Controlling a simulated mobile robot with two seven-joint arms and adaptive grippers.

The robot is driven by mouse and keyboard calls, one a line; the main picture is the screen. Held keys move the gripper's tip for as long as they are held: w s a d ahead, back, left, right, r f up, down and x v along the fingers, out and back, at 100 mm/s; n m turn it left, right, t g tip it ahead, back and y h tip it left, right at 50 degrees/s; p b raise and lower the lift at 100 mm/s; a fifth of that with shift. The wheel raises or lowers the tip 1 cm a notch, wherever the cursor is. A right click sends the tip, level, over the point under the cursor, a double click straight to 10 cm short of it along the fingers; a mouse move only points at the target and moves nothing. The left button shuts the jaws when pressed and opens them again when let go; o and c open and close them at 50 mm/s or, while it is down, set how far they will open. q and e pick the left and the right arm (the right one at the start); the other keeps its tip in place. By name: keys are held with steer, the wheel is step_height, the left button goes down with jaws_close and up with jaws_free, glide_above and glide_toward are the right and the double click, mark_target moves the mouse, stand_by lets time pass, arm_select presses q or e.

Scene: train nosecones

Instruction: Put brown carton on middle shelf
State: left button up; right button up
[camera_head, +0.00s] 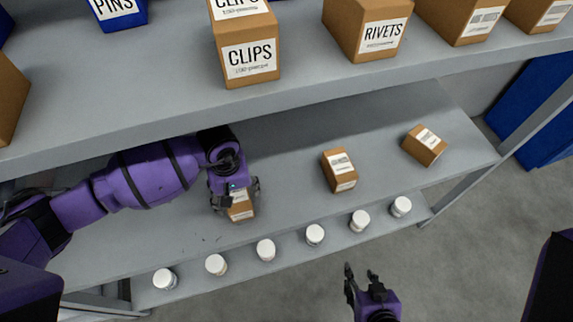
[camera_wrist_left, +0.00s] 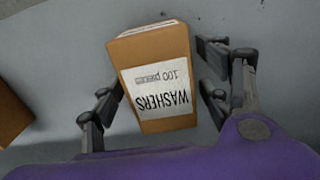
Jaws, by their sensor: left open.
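A brown carton (camera_head: 240,210) with a white label stands on the grey middle shelf (camera_head: 290,200). In the left wrist view the carton (camera_wrist_left: 155,75) shows a label reading WASHERS. My left gripper (camera_head: 236,198) reaches in from the left over this carton. Its fingers (camera_wrist_left: 160,110) are open, one on each side of the carton, with a gap visible at least on the left side. Two more brown cartons are on the middle shelf: one in the centre (camera_head: 340,170) and a turned one at the right (camera_head: 425,145). My right gripper (camera_head: 361,276) is open and empty in front of the shelves.
The upper shelf (camera_head: 150,110) holds cartons labelled CLIPS (camera_head: 248,58) and RIVETS (camera_head: 375,30), others, and a blue PINS bin (camera_head: 118,14). Several white-lidded jars (camera_head: 265,250) line the lower shelf. A shelf post (camera_head: 455,190) stands at right. The middle shelf is clear between cartons.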

mark_target(236, 193)
arm_select(q)
steer(key=shift+r, duration=2.55)
